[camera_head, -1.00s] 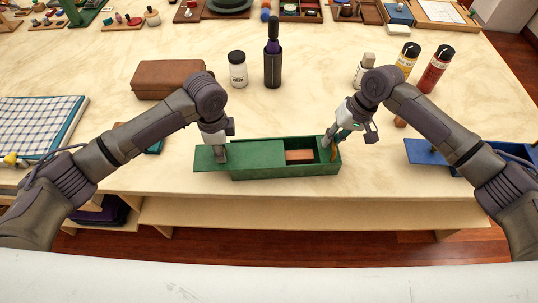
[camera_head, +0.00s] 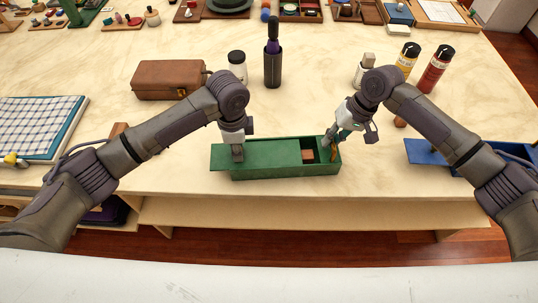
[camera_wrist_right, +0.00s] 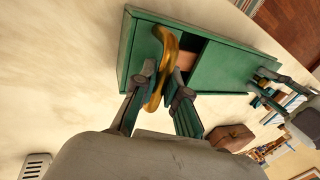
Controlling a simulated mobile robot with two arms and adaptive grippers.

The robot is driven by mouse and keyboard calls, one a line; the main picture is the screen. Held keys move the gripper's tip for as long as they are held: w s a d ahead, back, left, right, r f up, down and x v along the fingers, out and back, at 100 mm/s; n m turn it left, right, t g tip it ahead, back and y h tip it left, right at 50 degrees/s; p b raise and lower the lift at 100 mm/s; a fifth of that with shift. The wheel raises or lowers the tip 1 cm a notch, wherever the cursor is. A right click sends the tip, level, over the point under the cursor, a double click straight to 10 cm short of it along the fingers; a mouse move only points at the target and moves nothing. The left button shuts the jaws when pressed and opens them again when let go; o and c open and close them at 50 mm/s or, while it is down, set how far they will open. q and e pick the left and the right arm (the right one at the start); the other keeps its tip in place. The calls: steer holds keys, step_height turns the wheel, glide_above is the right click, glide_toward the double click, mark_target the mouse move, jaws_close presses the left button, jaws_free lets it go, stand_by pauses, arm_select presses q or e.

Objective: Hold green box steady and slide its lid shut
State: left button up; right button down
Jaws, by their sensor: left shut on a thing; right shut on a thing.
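The green box (camera_head: 285,172) stands near the front edge of the table. Its flat green lid (camera_head: 265,152) covers most of the top and sticks out past the box's left end. A gap at the right shows a reddish-brown block (camera_head: 308,155) inside. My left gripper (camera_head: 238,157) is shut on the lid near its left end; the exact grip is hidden. My right gripper (camera_head: 328,143) is at the box's right end, shut on its curved yellow handle (camera_wrist_right: 166,50), with a finger on each side in the right wrist view.
A blue box (camera_head: 430,152) stands to the right, partly behind my right arm. A brown case (camera_head: 167,80), white jar (camera_head: 237,66), dark bottle (camera_head: 272,65), yellow bottle (camera_head: 407,58) and red bottle (camera_head: 437,68) stand behind. The table between them and the green box is clear.

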mark_target(257, 153)
arm_select(q)
steer(key=shift+d+f, duration=0.2)
steer(key=shift+d, duration=1)
steer(key=shift+d+f, duration=0.15)
steer(key=shift+d, duration=1.05)
steer(key=o, duration=0.8)
steer(key=shift+w, duration=0.1)
steer(key=shift+c, duration=0.2)
steer(key=shift+o, duration=0.9)
arm_select(e)
steer(key=shift+w, duration=0.15)
arm_select(q)
steer(key=shift+w, duration=0.15)
steer(key=shift+d+r, duration=0.1)
steer(key=shift+r, duration=0.2)
steer(key=shift+w+r, duration=0.1)
steer(key=shift+r, duration=3.4)
